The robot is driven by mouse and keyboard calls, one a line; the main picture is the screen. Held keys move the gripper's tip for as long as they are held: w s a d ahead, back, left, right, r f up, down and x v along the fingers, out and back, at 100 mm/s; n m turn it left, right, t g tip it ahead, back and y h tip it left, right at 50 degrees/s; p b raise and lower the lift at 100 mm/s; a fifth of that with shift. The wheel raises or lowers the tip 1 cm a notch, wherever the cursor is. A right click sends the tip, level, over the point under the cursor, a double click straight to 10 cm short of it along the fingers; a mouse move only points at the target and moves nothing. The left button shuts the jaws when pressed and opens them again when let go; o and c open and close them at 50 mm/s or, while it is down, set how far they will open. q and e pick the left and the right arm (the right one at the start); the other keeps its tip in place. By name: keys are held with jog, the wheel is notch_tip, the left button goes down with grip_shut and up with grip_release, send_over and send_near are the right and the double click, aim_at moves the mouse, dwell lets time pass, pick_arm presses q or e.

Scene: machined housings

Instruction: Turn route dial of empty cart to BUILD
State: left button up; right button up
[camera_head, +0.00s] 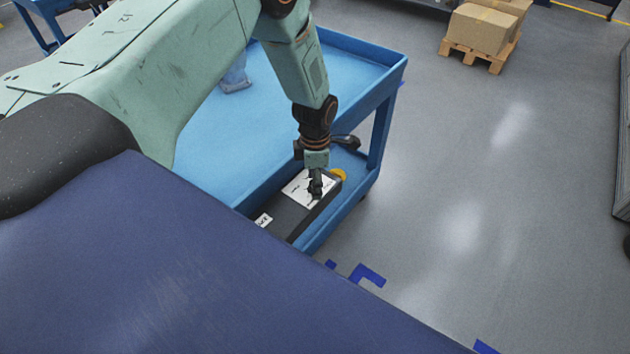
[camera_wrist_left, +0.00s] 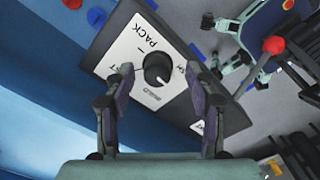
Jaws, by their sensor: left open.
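Other words are partly hidden, and I cannot tell which mark the dial points to. My left gripper (camera_head: 315,192) points down over the plate. In the left wrist view its open fingers (camera_wrist_left: 163,78) stand either side of the dial, without clear contact. My right gripper is not in view.
A cardboard box (camera_head: 480,29) sits on a wooden pallet (camera_head: 492,55) at the far right. A yellow round part (camera_head: 339,174) is beside the plate. Blue tape marks (camera_head: 368,274) lie on the floor near the cart. Grey floor to the right is open.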

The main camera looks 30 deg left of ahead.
pick_arm(q)
jog(key=shift+w+a+f, duration=0.15)
jog(key=shift+a+f, duration=0.05)
jog(key=shift+c, duration=0.6)
jog(key=shift+d+r, duration=0.1)
jog(key=shift+d, duration=0.05)
jog(key=c, duration=0.5)
grip_shut()
jog(key=shift+s, duration=0.2)
